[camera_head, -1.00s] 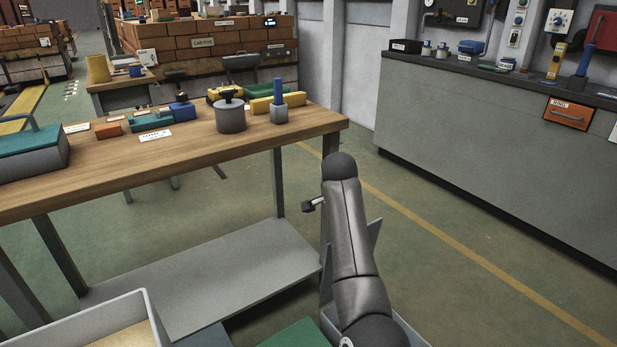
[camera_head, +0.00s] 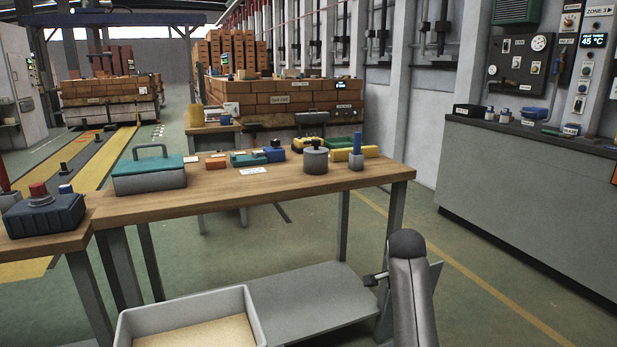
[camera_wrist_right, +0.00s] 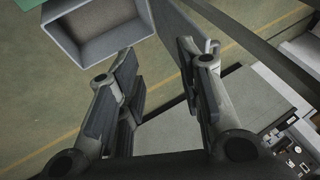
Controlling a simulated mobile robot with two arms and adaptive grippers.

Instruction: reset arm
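My right arm (camera_head: 408,290) rises at the lower right of the head view, in front of the workbench; its gripper is not visible there. In the right wrist view, my right gripper (camera_wrist_right: 160,58) has its two fingers spread apart, with nothing held between them. Floor and a grey panel show behind the fingers. My left arm and left gripper are not in view.
The wooden workbench (camera_head: 120,211) holds a teal-lidded box (camera_head: 150,172), a grey lidded pot (camera_head: 315,159) and small parts. A pale tray (camera_head: 255,318) is at the bottom. A grey counter (camera_head: 520,190) stands right; floor between is clear. A grey open box (camera_wrist_right: 92,35) is near my right gripper.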

